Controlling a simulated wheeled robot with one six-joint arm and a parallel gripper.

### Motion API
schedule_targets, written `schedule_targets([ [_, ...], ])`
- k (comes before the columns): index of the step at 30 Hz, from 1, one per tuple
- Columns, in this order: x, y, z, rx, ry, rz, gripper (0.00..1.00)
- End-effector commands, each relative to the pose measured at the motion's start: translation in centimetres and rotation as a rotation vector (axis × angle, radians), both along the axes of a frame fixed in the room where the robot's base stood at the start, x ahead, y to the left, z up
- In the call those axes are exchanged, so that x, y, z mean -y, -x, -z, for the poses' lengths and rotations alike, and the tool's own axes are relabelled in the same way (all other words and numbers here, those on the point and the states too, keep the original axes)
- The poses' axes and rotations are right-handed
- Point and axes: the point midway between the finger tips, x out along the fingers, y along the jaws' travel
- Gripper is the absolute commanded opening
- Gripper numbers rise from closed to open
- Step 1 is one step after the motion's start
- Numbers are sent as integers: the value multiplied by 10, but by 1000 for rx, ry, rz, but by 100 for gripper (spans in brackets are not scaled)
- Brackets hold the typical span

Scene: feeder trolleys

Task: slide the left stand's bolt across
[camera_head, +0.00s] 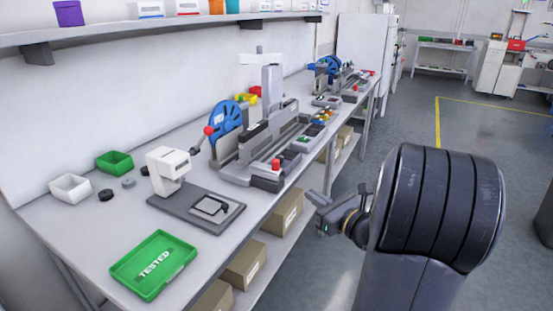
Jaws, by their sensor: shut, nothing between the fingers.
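The left, nearer stand (262,140) is a grey machine on the long bench, with a blue reel (226,118) at its back left. A red-knobbed lever (209,131) stands at its left side, and a red knob (275,163) shows at its near end. Which part is the bolt is too small to tell. A similar stand with a blue reel (329,65) is farther along the bench. My gripper (315,203) is at the right, out past the bench's front edge, apart from the stand. It is shut and empty.
The bench (95,240) also holds a green TESTED tray (153,264), a white device on a dark base (168,171), and small white (70,188) and green bins (115,162). Cardboard boxes (243,263) sit on the shelf below. The floor at right is open.

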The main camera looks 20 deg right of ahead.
Motion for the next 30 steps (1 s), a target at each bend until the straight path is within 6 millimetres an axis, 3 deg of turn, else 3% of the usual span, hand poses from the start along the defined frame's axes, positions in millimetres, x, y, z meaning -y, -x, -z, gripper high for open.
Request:
schedule_targets([
  [4,12,0,-9,18,-27,33,0],
  [17,10,-6,-8,18,-27,32,0],
  [23,2,-34,-7,17,-27,27,0],
  [30,-9,-85,-8,18,-26,28,0],
])
